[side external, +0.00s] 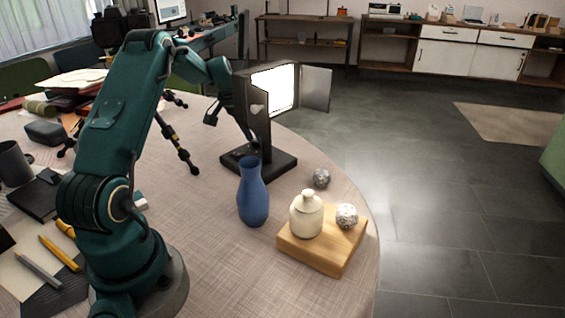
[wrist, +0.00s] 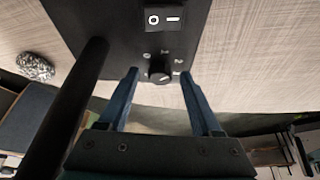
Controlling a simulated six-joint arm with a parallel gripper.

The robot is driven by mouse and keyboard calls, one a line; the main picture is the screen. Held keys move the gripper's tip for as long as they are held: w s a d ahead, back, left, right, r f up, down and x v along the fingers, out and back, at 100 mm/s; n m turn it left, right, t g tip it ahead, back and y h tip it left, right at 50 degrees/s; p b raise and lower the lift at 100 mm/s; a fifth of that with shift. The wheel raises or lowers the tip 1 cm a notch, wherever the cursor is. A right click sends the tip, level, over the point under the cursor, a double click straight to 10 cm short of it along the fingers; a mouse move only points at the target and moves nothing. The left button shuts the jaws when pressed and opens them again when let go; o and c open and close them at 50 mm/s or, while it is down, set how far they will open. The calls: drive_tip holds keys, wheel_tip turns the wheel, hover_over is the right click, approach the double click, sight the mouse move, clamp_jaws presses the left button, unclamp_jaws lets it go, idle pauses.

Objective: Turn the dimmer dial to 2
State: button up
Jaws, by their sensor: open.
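The black dimmer dial (wrist: 160,72) is on the dark lamp base (wrist: 112,18) in the wrist view. Small pale marks and digits ring it, one seemingly a 2 at its upper right; most are too small to read. A pale mark shows on the knob, but its setting is unclear. My gripper (wrist: 160,75) is open, its blue fingers on either side of the dial with a gap visible; I cannot tell their exact height. In the side view my gripper (side external: 250,138) is by the lamp post, above the base (side external: 272,172); the dial is hidden there.
The lit lamp panel (side external: 284,88) is above the base, and its dark post (wrist: 72,110) runs close left of my fingers. A rocker switch (wrist: 165,18) is beyond the dial. A blue vase (side external: 252,198) and a wooden board (side external: 318,258) with a cream jar (side external: 306,216) stand in front.

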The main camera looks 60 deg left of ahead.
drive_tip(key=shift+d+n+y, duration=0.1)
drive_tip(key=shift+n+y, duration=0.3)
drive_tip(key=shift+n, duration=0.4)
wheel_tip(320, 180, up, 20)
drive_tip(key=s+n+t+y, duration=0.1)
drive_tip(key=n+t+y, duration=0.1)
drive_tip(key=n, duration=0.1)
drive_tip(key=w+d+r+n+t, duration=0.1)
drive_tip(key=w+d+r, duration=0.1)
drive_tip(key=w+d+r+n+t+h, duration=0.1)
drive_tip(key=w+d+r+t, duration=0.1)
drive_tip(key=d+r, duration=0.1)
drive_tip(key=w+d+r+n+t+h, duration=0.1)
drive_tip(key=w+d+r+t, duration=0.1)
drive_tip(key=shift+d+r+n, duration=0.25)
drive_tip(key=shift+d+n, duration=0.05)
drive_tip(key=shift+w+d+r+n+t+h, duration=0.3)
drive_tip(key=shift+d+r+n+t, duration=0.2)
drive_tip(key=shift+d+r, duration=0.15)
drive_tip(key=shift+a, duration=0.1)
